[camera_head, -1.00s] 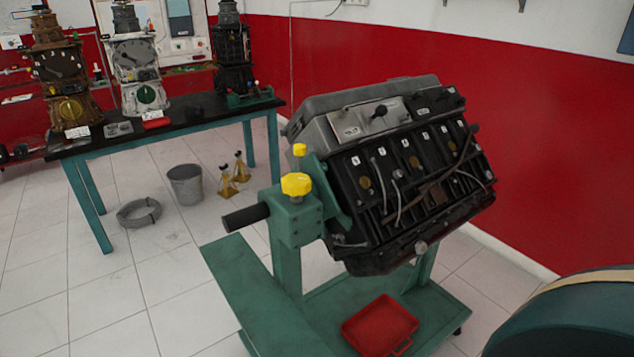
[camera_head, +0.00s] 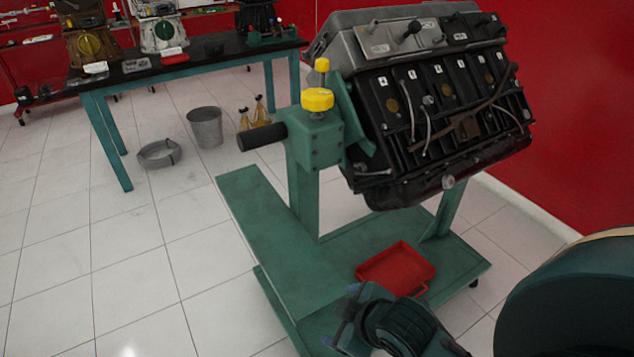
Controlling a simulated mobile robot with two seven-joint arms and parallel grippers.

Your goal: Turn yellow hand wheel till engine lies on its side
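The engine (camera_head: 430,110) is mounted on a green stand (camera_head: 262,222), tilted, with its black side facing obliquely toward me and its grey cover at the upper left. The yellow hand wheel (camera_head: 317,99) sits on top of the stand's green gearbox head. A smaller yellow knob (camera_head: 321,65) is just behind it, and a black handle (camera_head: 262,137) sticks out to the left. My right gripper (camera_head: 341,318) is low at the bottom edge, in front of the stand's base and well below the wheel. Its fingers look spread and empty. My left gripper is out of view.
A red tray (camera_head: 396,270) lies on the stand's base under the engine. The left floor is clear.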

